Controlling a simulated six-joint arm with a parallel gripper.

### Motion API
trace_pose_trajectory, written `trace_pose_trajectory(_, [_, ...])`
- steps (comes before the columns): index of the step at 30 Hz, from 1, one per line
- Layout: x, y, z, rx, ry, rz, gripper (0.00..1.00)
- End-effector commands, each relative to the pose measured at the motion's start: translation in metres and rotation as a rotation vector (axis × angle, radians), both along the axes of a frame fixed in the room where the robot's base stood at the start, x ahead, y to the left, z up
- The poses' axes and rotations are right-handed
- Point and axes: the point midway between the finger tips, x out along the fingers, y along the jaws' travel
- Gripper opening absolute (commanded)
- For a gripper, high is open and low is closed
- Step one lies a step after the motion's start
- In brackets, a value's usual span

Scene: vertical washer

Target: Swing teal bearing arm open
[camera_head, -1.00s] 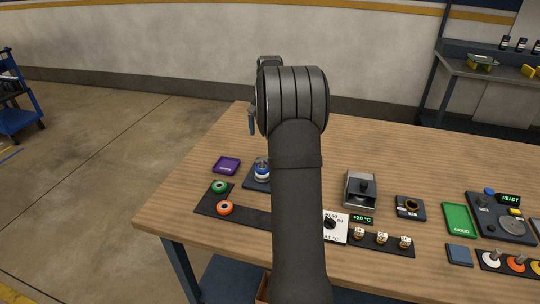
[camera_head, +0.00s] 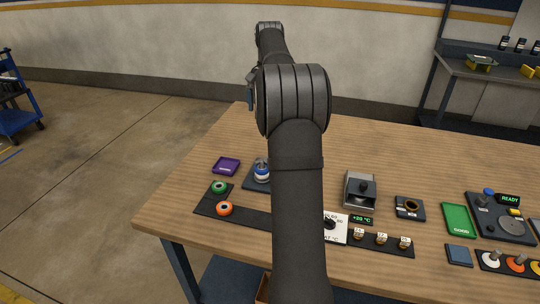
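I cannot pick out a teal bearing arm for certain. A dark device (camera_head: 482,217) with a round disc stands at the right of the table, beside a green READY display (camera_head: 509,199). A blue knob (camera_head: 488,192) shows at its back edge. A small blue-and-white part (camera_head: 262,172) stands on a dark base left of my arm. My gripper (camera_head: 250,98) is mostly hidden behind my own arm.
A purple tray (camera_head: 226,166), a dark strip with green (camera_head: 219,187) and orange (camera_head: 224,208) rings, a grey box (camera_head: 360,191), a small dark block (camera_head: 409,208) and a green tray (camera_head: 458,219) occupy the table. My arm hides the middle. The back of the table is clear.

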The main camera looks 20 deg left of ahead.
Motion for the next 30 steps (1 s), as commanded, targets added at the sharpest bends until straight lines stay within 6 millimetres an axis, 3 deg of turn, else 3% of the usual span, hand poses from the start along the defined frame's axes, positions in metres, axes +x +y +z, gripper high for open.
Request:
trace_pose_trajectory(10, [0.000,0.000,0.006,0.000,0.001,0.000,1.00])
trace_pose_trajectory(14, [-0.001,-0.001,0.001,0.013,0.017,-0.007,0.76])
trace_pose_trajectory(19, [-0.014,-0.012,-0.042,0.139,0.157,-0.085,0.44])
trace_pose_trajectory(24, [-0.041,-0.024,-0.097,0.388,0.391,-0.268,0.44])
trace_pose_trajectory(30, [-0.064,-0.041,-0.135,0.707,0.634,-0.561,0.44])
